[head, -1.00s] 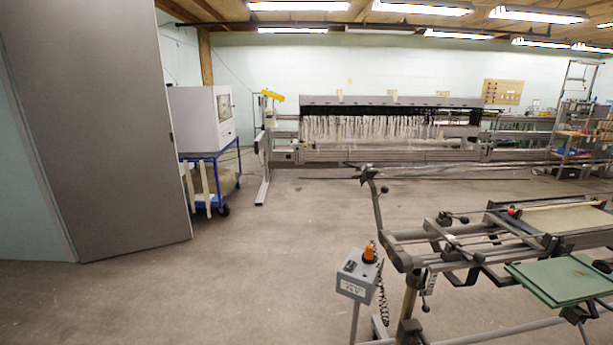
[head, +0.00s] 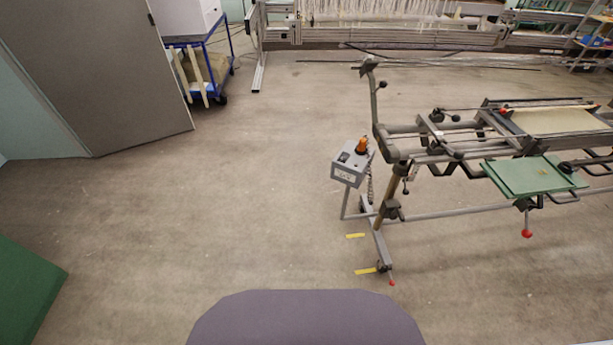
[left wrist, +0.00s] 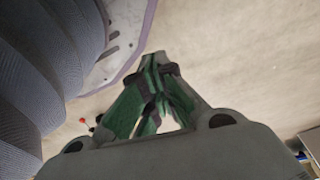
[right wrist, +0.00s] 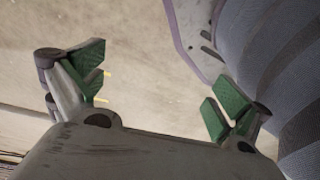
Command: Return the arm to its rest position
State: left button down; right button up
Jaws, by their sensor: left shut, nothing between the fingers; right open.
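My left gripper (left wrist: 158,90) shows in the left wrist view with its green-padded fingers brought together and nothing between them. My right gripper (right wrist: 155,95) shows in the right wrist view with its green-padded fingers wide apart and empty, above bare floor. A ridged grey part of my own body is close beside each gripper. Neither gripper nor arm shows in the head view.
A metal warping frame (head: 440,135) with a green board (head: 530,176) stands at right. A grey control box (head: 350,165) is at its left end. A blue cart (head: 207,65) and grey panel (head: 90,75) are at left. The concrete floor (head: 240,200) between is clear.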

pick_arm(q)
jog(key=s+a+r+p, duration=0.2)
jog(key=s+p, duration=0.5)
jog(key=s+a+r+g+y+p, duration=0.1)
jog(key=s+a+r+p, duration=0.2)
jog(key=s+p, duration=0.4)
jog(key=shift+s+a+g+p, duration=0.3)
jog(key=shift+s+p, duration=0.05)
jog(key=shift+p, duration=0.2)
pick_arm(e)
jog(key=s+d+r, duration=0.2)
jog(key=s, duration=0.5)
jog(key=s+d+r+g+h, duration=0.1)
jog(key=s+d+r, duration=0.2)
jog(key=s, duration=0.4)
jog(key=shift+s+d+g, duration=0.3)
jog(key=shift+s, duration=0.05)
pick_arm(q)
jog(key=shift+w+m, duration=0.1)
jog(key=shift+m, duration=0.2)
